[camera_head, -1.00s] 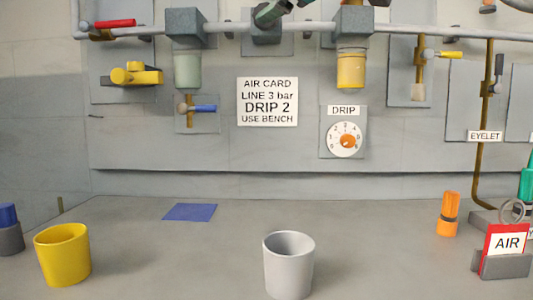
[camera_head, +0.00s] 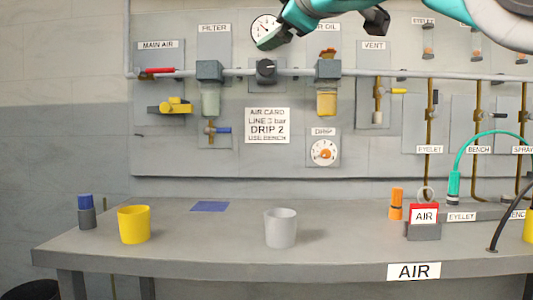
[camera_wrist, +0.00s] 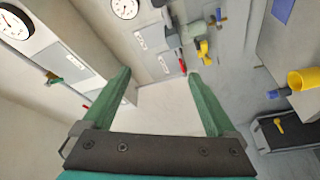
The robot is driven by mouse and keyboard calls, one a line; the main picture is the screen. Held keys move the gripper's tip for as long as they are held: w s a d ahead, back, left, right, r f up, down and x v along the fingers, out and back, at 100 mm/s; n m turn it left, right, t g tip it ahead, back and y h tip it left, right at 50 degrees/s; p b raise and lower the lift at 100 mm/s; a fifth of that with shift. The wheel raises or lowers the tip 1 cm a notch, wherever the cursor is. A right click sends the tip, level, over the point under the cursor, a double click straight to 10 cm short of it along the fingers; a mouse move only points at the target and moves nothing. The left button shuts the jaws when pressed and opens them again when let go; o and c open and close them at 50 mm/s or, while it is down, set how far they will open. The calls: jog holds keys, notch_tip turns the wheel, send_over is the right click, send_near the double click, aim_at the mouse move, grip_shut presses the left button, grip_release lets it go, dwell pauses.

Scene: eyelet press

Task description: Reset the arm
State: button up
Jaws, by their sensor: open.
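My gripper (camera_wrist: 158,100) shows in the wrist view with its two green fingers wide apart and nothing between them. In the head view my arm reaches in from the top right, and my gripper (camera_head: 268,40) hangs in front of the upper wall panel, over the gauge near the regulator knob. It is well above the bench and apart from the cups. The part of the gauge behind the gripper is hidden.
A yellow cup (camera_head: 134,225), a grey cup (camera_head: 281,228), a blue-capped item (camera_head: 86,211), a blue pad (camera_head: 210,206), an orange bottle (camera_head: 396,204) and a red AIR tag (camera_head: 424,216) stand or lie on the bench (camera_head: 180,250). The pipe (camera_head: 290,73) runs along the panel.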

jog(key=w+f+m+g+h, duration=0.1)
jog(key=w+f+m+g, duration=0.1)
jog(key=f, duration=0.9)
jog(key=w+f+m+g+h, duration=0.1)
jog(key=w+f+g+h, duration=0.15)
jog(key=f, duration=0.75)
jog(key=s+d+f+m+g+h, duration=0.1)
jog(key=s+d+f+m+g, duration=0.15)
jog(key=f, duration=0.85)
jog(key=s+d+f+m+g+h, duration=0.1)
jog(key=s+d+f+m+g, duration=0.2)
jog(key=f, duration=0.8)
jog(key=s+d+f+m+g, duration=0.3)
jog(key=s+f+m+g, duration=0.1)
jog(key=s+f, duration=0.8)
jog(key=s+d+f+m+g, duration=0.4)
jog(key=s+f+g, duration=0.2)
jog(key=s+f, duration=0.6)
jog(key=shift+s+d+f, duration=0.2)
jog(key=shift+d+f, duration=0.1)
jog(key=shift+f, duration=0.4)
